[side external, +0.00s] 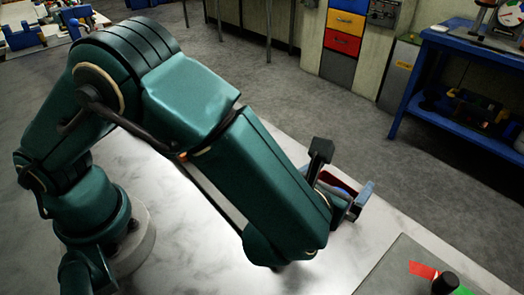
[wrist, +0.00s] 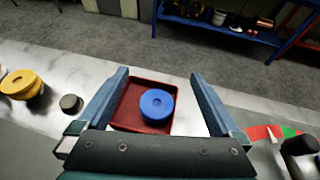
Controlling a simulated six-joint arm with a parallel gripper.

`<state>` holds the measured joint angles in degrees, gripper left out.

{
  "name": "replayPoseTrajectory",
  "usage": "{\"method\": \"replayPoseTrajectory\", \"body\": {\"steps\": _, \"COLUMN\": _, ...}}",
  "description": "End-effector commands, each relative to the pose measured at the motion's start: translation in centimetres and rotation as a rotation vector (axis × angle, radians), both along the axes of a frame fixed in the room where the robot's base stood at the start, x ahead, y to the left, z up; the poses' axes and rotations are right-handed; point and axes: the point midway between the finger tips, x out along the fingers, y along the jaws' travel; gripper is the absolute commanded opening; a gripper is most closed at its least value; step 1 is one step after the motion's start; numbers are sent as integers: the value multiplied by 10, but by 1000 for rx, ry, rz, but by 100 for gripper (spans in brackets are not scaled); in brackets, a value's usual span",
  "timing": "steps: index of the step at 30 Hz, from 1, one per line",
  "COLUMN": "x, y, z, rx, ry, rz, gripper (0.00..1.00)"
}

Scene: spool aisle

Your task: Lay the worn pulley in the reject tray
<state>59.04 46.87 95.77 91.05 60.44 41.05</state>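A blue round pulley (wrist: 157,104) with a small centre hole lies flat within the red tray (wrist: 124,116), towards its right side. My gripper (wrist: 160,74) is open, with its two blue fingers spread on either side of the tray and pulley. The pulley stands clear of both fingers, and nothing is held. In the side external view my gripper (side external: 345,193) is mostly hidden behind my arm, low by the table edge, with a bit of the red tray (side external: 335,182) showing. I cannot tell from the surfaces which pulley is worn.
A yellow spool-like stack (wrist: 20,84) and a small dark cylinder (wrist: 70,103) stand on the metal table to the left. A black knob (side external: 445,283) stands by red and green markings on a grey panel at right. A blue shelf (side external: 470,70) stands beyond the table.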

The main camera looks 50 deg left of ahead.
Motion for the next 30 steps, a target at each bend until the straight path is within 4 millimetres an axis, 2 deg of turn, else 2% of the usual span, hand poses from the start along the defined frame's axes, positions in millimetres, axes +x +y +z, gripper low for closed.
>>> {"method": "replayPoseTrajectory", "body": {"steps": 5, "x": -7, "y": -2, "z": 3, "rx": -1, "ry": 1, "rz": -3, "gripper": 100}}
{"method": "replayPoseTrajectory", "body": {"steps": 10, "x": -28, "y": -6, "z": 17, "rx": -4, "ry": -1, "rz": -3, "gripper": 100}}
{"method": "replayPoseTrajectory", "body": {"steps": 15, "x": -27, "y": -6, "z": 47, "rx": -9, "ry": -4, "rz": 2, "gripper": 100}}
{"method": "replayPoseTrajectory", "body": {"steps": 21, "x": -27, "y": -6, "z": 72, "rx": -5, "ry": -2, "rz": 1, "gripper": 100}}
{"method": "replayPoseTrajectory", "body": {"steps": 30, "x": -27, "y": -5, "z": 82, "rx": 0, "ry": 0, "rz": 0, "gripper": 100}}
